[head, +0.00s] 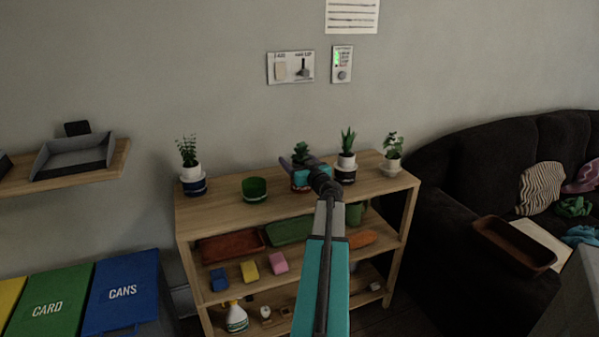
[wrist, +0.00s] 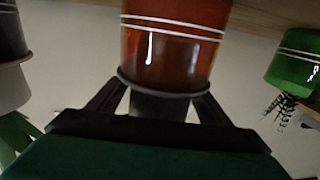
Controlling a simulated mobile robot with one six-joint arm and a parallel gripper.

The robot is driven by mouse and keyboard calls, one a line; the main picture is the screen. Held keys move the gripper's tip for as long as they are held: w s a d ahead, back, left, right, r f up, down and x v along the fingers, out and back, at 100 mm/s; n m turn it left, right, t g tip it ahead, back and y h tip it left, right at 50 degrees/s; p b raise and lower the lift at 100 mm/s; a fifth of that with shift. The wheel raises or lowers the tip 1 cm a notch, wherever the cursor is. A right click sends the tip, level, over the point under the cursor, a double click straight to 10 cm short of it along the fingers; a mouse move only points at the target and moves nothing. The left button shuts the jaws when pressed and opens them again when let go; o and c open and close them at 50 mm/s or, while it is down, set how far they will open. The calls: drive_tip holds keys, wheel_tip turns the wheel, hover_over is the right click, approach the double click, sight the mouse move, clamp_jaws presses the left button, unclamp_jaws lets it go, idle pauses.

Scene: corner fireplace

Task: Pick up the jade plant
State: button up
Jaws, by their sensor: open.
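The dark green plant taken as the jade plant (head: 302,149) stands in the middle of the shelf top, partly hidden by my gripper (head: 304,172). In the wrist view, which is upside down, its dark grey pot (wrist: 158,106) sits in a glossy red outer pot (wrist: 172,55) with white stripes. My open gripper (wrist: 158,100) has one finger on each side of the grey pot, near its rim. I cannot tell whether the fingers touch it. The leaves are out of the wrist view.
An empty green pot (head: 255,189) stands to the left, with a feathery plant (head: 187,151) beyond it. A spiky plant (head: 347,141) stands close on the right, and a leafy plant (head: 393,147) at the right end. The wooden shelf unit (head: 225,210) has trays and sponges below.

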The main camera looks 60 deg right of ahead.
sight(297, 151)
drive_tip(key=shift+c, duration=0.4)
drive_tip(key=c, duration=0.8)
drive_tip(key=shift+r, duration=0.1)
drive_tip(key=shift+r, duration=1.8)
drive_tip(key=b+v, duration=0.2)
drive_tip(key=v, duration=0.3)
drive_tip(key=b+v, duration=0.3)
drive_tip(key=v, duration=0.2)
drive_tip(key=r+b+v, duration=0.1)
drive_tip(key=b+v, duration=0.2)
drive_tip(key=v, duration=0.2)
drive_tip(key=shift+a, duration=0.5)
drive_tip(key=shift+s+a+r+b, duration=0.1)
drive_tip(key=shift+s+r+b, duration=0.1)
drive_tip(key=shift+b, duration=0.15)
